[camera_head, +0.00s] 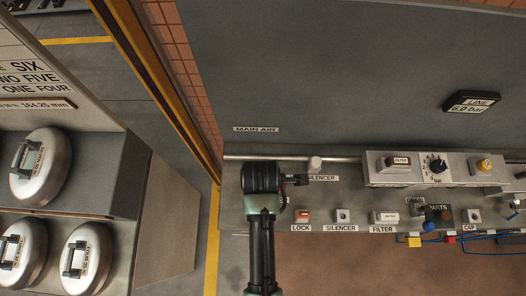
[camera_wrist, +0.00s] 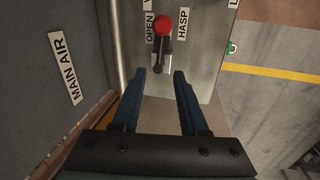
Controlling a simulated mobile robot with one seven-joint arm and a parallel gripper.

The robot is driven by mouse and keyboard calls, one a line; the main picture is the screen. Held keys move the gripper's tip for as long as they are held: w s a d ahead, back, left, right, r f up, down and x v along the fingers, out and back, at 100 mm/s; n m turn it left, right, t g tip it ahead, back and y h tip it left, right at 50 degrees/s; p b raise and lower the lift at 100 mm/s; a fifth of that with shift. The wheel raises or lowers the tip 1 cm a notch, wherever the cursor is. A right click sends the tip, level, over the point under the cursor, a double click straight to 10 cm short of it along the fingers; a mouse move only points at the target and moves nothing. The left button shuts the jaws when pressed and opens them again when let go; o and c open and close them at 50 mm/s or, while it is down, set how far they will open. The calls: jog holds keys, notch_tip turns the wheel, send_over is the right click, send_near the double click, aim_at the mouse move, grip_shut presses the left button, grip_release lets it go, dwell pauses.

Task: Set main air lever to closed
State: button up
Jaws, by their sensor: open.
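The main air lever, a dark handle with a red knob (camera_wrist: 163,26), shows at the top of the wrist view on a grey panel. It stands between an OPEN label (camera_wrist: 149,27) on its left and a HASP label (camera_wrist: 182,24) on its right. My gripper (camera_wrist: 160,73) is open and empty. Its two blue fingers point toward the lever's lower end, with the knob beyond the fingertips. In the head view my gripper (camera_head: 297,180) is at the panel below the MAIN AIR label (camera_head: 256,129). The lever is not distinguishable there, hidden by my arm.
A pipe (camera_wrist: 121,50) runs left of the lever in the wrist view. Right of my gripper in the head view are a red LOCK piece (camera_head: 302,215), a filter block (camera_head: 398,161) and blue cables.

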jog(key=f, duration=0.2)
jog(key=w+f, duration=0.1)
jog(key=f, duration=0.4)
jog(key=shift+w+f, duration=0.3)
grip_shut()
dwell(1.2)
